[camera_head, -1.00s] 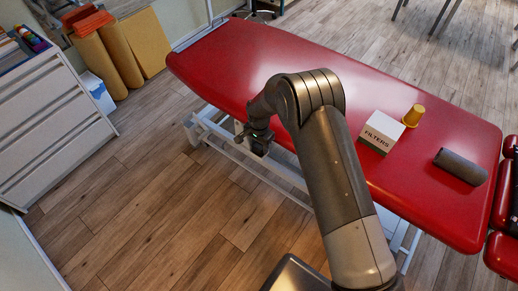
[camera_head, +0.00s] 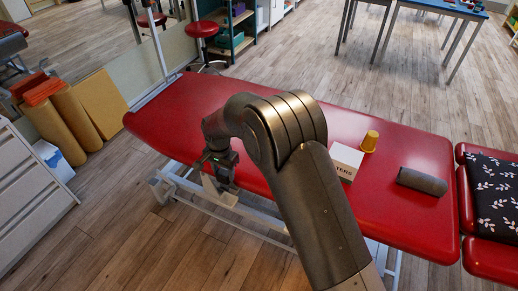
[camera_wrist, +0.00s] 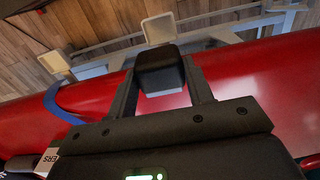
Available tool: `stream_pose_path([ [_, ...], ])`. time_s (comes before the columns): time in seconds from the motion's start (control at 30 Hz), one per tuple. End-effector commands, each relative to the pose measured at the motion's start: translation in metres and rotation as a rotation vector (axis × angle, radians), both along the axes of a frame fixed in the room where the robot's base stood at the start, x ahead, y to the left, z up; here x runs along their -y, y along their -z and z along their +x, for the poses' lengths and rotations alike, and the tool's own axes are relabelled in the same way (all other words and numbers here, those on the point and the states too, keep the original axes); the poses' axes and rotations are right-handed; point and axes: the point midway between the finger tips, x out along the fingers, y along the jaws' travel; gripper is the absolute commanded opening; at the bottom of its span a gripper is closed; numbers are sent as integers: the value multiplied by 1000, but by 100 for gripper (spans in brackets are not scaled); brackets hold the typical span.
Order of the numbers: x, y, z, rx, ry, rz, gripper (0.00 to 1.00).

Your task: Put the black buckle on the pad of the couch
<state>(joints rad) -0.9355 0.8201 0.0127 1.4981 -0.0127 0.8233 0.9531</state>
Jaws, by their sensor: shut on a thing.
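The black buckle (camera_wrist: 160,72) shows in the wrist view as a dark block between the two fingers. My gripper (camera_wrist: 160,84) is shut on it. In the head view my gripper (camera_head: 221,178) hangs at the near long edge of the couch, left of its middle, and the buckle cannot be made out there. The red couch pad (camera_head: 290,110) stretches behind and to the right of my gripper. It also fills much of the wrist view (camera_wrist: 250,85). My arm hides part of the pad.
On the right part of the pad are a white filters box (camera_head: 345,160), a yellow cup (camera_head: 370,141) and a dark grey roll (camera_head: 422,182). A blue strip (camera_wrist: 58,104) crosses red in the wrist view. The pad's left part looks clear. White drawers (camera_head: 28,185) stand left.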

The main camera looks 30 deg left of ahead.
Motion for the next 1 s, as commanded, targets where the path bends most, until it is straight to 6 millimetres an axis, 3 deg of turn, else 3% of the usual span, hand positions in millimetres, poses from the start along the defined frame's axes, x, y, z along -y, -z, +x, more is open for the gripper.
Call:
stream_pose_path([
  [0.03,-1,-19,1,4,0,5,22],
  [0.2,-1,-71,1,3,0,5,22],
  [0.47,-1,-124,0,2,-1,3,22],
  [0.77,45,-125,42,2,83,-1,22],
  [0.87,71,-125,63,2,128,-3,22],
  [1.0,120,-125,97,3,212,-3,22],
])
